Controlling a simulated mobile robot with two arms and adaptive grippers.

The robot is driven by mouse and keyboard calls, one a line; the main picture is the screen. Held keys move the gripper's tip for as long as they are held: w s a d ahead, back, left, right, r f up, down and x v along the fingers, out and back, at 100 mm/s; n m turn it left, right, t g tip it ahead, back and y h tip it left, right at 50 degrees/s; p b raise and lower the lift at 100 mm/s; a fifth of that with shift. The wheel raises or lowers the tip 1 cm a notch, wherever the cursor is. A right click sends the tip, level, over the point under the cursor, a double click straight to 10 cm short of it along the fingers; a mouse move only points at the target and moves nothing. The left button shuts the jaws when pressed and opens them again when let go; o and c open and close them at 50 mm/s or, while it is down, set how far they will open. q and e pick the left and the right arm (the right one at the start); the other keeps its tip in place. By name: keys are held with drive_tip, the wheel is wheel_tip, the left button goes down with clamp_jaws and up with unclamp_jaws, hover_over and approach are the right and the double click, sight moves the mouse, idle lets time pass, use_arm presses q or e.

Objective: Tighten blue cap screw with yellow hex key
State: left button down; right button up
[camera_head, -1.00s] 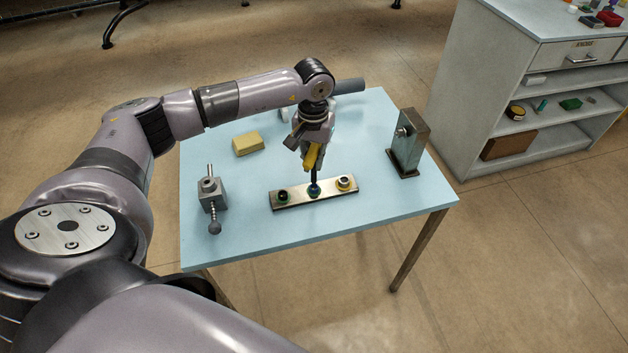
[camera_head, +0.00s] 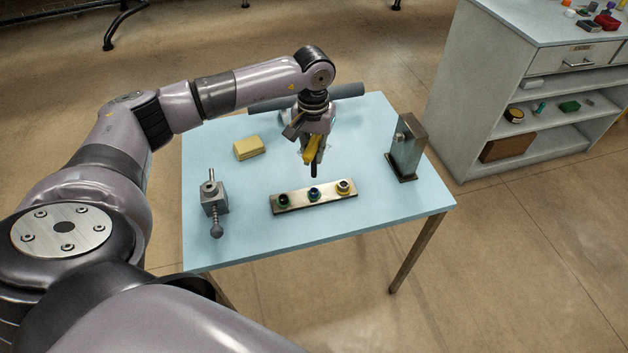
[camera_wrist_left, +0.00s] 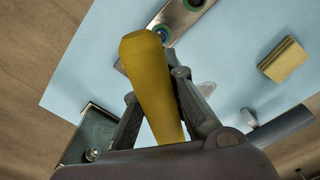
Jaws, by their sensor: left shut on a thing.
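My left gripper (camera_head: 311,148) is shut on the yellow hex key (camera_head: 312,153) above the table. The key's dark shaft points down, and its tip is raised above and behind the metal plate (camera_head: 328,200). The blue cap screw (camera_head: 313,194) sits in the middle of the plate, between a green screw (camera_head: 283,199) and a yellow screw (camera_head: 344,186). In the left wrist view the yellow handle (camera_wrist_left: 152,85) is between the fingers and covers part of the plate; the blue screw (camera_wrist_left: 163,33) shows just past its end. My right gripper is not in view.
A grey vise-like block (camera_head: 213,200) stands at the table's left, and an upright metal block (camera_head: 406,150) at the right. A yellow sponge-like block (camera_head: 249,147) and a dark grey cylinder (camera_head: 272,104) lie farther back. A grey shelf unit (camera_head: 465,100) stands beyond the table.

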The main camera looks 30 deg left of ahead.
sight(307, 155)
use_arm(q)
drive_tip(key=shift+s+d+r+p, duration=0.2)
drive_tip(key=shift+s+r+p, duration=0.25)
drive_tip(key=shift+s, duration=0.2)
drive_tip(key=shift+s+d+r+p, duration=0.15)
drive_tip(key=shift+s+r+p, duration=0.25)
drive_tip(key=shift+s, duration=0.25)
drive_tip(key=shift+s+d+r+p, duration=0.2)
drive_tip(key=shift+s+r, duration=0.15)
drive_tip(key=shift+s, duration=0.25)
drive_tip(key=shift+s+d+r+p, duration=0.15)
drive_tip(key=shift+s+r, duration=0.15)
drive_tip(key=shift+s, duration=0.25)
